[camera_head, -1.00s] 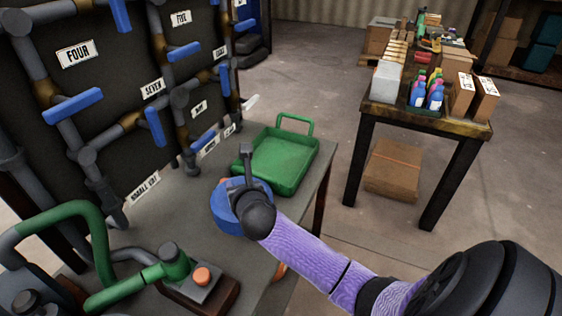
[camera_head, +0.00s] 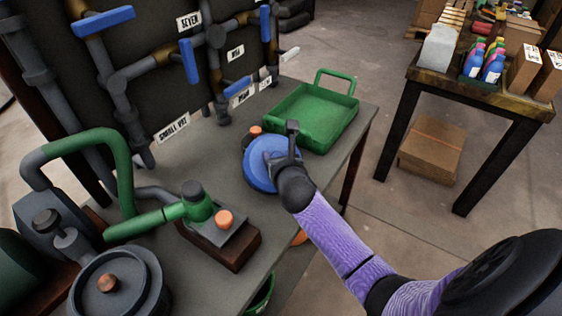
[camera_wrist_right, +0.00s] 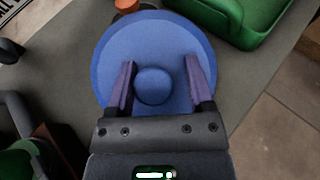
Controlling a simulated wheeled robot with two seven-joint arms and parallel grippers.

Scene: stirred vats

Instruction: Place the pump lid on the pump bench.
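A round blue lid (camera_head: 262,166), which I take for the pump lid, is at the right part of the grey bench (camera_head: 205,155), beside the green tray. In the right wrist view the blue lid (camera_wrist_right: 150,40) has a round blue knob (camera_wrist_right: 153,86) in its middle. My right gripper (camera_head: 286,158) is over the lid. In the wrist view its two fingers (camera_wrist_right: 160,82) stand apart on either side of the knob, with gaps showing. I cannot tell whether the lid rests flat on the bench. My left gripper is not in view.
A green tray (camera_head: 350,128) stands behind the lid, and an orange knob (camera_head: 255,131) shows just behind the lid. A green pump with pipe (camera_head: 165,218) and a grey lidded vessel (camera_head: 125,285) stand at left. A pipe panel (camera_head: 150,105) rises behind.

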